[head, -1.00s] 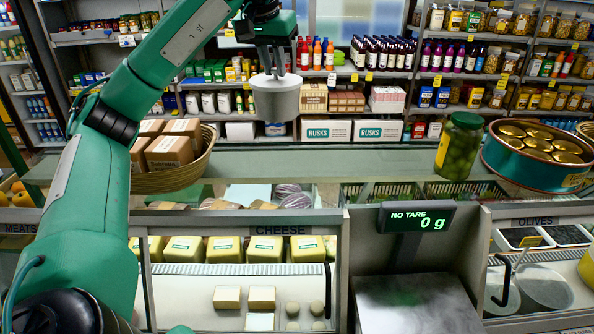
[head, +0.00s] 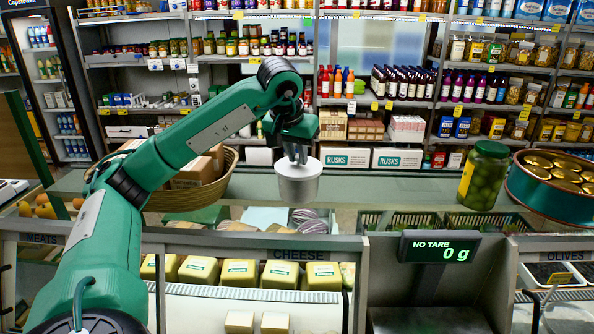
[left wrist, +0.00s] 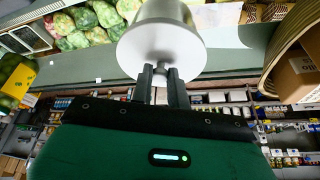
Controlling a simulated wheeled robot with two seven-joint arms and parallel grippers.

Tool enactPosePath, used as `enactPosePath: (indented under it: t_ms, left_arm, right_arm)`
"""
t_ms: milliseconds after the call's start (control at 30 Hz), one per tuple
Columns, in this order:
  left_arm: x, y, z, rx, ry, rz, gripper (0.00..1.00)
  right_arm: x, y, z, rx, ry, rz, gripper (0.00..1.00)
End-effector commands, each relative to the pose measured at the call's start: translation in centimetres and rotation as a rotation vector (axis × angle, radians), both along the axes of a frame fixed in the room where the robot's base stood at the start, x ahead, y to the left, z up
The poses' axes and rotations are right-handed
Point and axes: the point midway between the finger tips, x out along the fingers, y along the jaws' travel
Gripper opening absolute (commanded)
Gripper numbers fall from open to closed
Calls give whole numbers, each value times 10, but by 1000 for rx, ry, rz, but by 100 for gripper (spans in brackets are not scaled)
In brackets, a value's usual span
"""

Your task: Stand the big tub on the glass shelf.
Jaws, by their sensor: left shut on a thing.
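The big tub (head: 298,187) is pale grey-white with a lid. My left gripper (head: 297,156) is above it, shut on the small knob of its lid. In the left wrist view the tub (left wrist: 162,45) hangs from the two fingertips (left wrist: 161,72). The tub is upright, in front of or over the long greenish glass shelf (head: 400,190) above the counter case. I cannot tell whether its base touches the shelf. My right gripper is out of view.
A wicker basket (head: 190,198) with brown boxes stands left of the tub. A jar of green olives (head: 483,180) and a teal tin tray (head: 545,205) of gold-lidded cans stand on the right. The shelf between tub and jar is clear. A scale display (head: 438,247) stands below.

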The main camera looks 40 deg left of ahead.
Motion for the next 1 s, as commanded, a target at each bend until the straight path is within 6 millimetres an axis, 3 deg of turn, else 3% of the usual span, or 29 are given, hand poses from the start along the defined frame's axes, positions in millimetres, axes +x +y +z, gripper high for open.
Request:
enactPosePath:
  t_ms: [400,800,833,900,933,1000]
  left_arm:
    - [0,0,-44,1,1,-1,0]
    - [0,0,-52,0,-1,-1,0]
    - [0,0,-52,0,0,-1,18]
    - [0,0,-51,-1,0,-1,32]
    - [0,0,-51,-1,0,-1,38]
    - [0,0,-51,-1,0,-1,38]
  right_arm:
    - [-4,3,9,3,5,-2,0]
    - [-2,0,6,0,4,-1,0]
    - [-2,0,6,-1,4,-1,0]
    - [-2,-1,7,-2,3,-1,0]
    - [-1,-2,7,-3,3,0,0]
    - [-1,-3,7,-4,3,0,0]
